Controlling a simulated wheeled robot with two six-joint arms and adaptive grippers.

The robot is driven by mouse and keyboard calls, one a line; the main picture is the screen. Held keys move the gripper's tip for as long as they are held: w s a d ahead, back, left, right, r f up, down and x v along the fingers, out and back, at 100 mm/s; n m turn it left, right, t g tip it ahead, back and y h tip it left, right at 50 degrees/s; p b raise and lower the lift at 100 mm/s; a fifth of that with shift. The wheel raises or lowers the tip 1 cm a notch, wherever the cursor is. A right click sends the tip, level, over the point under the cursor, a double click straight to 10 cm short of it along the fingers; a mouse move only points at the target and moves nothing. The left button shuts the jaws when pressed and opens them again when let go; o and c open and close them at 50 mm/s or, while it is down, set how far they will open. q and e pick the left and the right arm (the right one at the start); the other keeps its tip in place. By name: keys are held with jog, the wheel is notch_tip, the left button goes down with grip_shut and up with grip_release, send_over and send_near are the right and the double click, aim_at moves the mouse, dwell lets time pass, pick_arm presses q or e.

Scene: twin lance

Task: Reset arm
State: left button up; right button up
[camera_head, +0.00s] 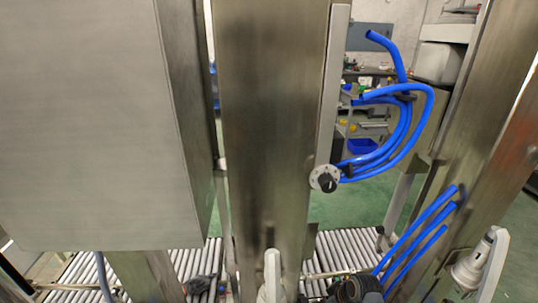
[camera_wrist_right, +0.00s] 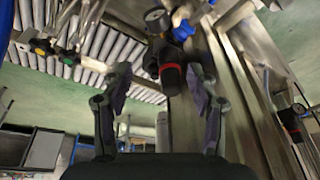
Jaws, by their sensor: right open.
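My right gripper (camera_wrist_right: 159,82) shows in the right wrist view with its two dark fingers spread wide and nothing gripped. Beyond and between the fingers is a black fitting with a red band (camera_wrist_right: 171,72), with a round gauge (camera_wrist_right: 157,20) above it. I cannot tell how near the fingers are to it.
In the head view a large steel box (camera_head: 85,120) fills the left and a steel post (camera_head: 265,120) stands mid-picture. A round dial (camera_head: 326,179) and blue hoses (camera_head: 415,115) are to its right. Roller conveyor (camera_head: 335,248) runs low behind. Green floor (camera_head: 345,215) shows beyond.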

jog(key=s+d+f+m+h+p, duration=0.1)
jog(key=s+d+f+m, duration=0.1)
jog(key=s+f, duration=0.35)
jog(key=s+d+f+m+h+p, duration=0.1)
jog(key=s+d+f, duration=0.1)
jog(key=f, duration=0.6)
jog(key=s+d+f+m+p, duration=0.1)
jog(key=s+f, duration=0.3)
jog(key=s, duration=0.5)
jog(key=s+d+f+m+g+h, duration=0.1)
jog(key=s+f, duration=0.4)
jog(key=s, duration=0.5)
jog(key=s+d+f+m+p, duration=0.1)
jog(key=s+f, duration=0.4)
jog(key=s, duration=0.5)
jog(key=shift+s+d+m+g+p, duration=0.2)
jog(key=shift+d+m+g+p, duration=0.2)
jog(key=shift+d, duration=0.3)
